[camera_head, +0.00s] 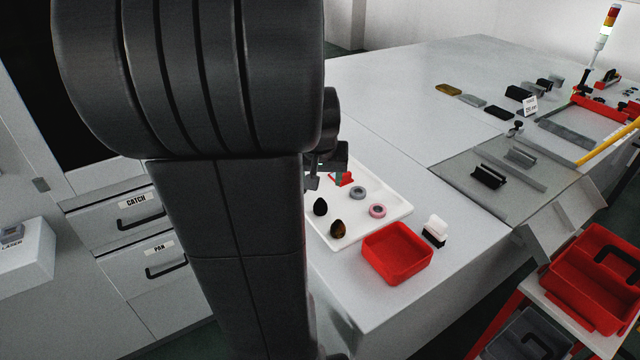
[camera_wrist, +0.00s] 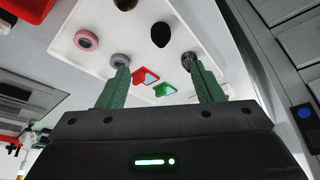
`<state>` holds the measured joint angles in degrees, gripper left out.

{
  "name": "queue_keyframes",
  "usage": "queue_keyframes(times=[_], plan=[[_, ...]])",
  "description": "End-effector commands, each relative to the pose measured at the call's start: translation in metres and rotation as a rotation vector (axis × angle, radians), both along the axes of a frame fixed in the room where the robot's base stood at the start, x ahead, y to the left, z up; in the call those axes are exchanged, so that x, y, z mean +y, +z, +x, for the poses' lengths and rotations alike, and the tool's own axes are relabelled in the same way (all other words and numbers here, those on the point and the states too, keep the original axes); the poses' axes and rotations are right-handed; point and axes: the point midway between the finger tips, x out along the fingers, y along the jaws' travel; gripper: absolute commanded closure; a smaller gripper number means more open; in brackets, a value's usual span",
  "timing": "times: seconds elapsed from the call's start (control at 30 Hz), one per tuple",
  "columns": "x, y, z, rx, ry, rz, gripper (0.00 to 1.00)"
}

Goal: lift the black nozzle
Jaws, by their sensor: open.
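The black nozzle (camera_head: 320,207), a dark egg-shaped piece, stands on the white tray (camera_head: 391,226) beside a brown one (camera_head: 338,229). In the wrist view the black nozzle (camera_wrist: 161,34) is beyond my fingertips, roughly midway between them sideways. My gripper (camera_wrist: 157,65) is open with nothing held between its green fingers. In the head view my gripper (camera_head: 327,175) is over the tray's far part, partly hidden by my arm. The nozzle is apart from both fingers.
A grey ring (camera_wrist: 120,60) and a dark round piece (camera_wrist: 190,60) lie near the fingertips. Red (camera_wrist: 144,76) and green (camera_wrist: 165,90) pieces show between the fingers. A pink ring (camera_head: 377,211) is on the tray. A red bin (camera_head: 398,252) stands close by.

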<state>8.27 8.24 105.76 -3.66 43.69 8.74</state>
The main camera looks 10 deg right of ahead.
Motion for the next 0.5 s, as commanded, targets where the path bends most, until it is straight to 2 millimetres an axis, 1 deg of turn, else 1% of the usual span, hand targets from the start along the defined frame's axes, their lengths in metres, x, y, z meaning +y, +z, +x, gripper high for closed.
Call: queue_keyframes(times=[0.13, 0.4, 0.5], plan=[[-0.002, -0.016, 0.006, 0.004, -0.001, 0.001, 0.39], [-0.006, -0.058, 0.022, 0.005, -0.002, 0.001, 0.39], [-0.007, -0.069, 0.027, 0.003, -0.002, 0.001, 0.39]])
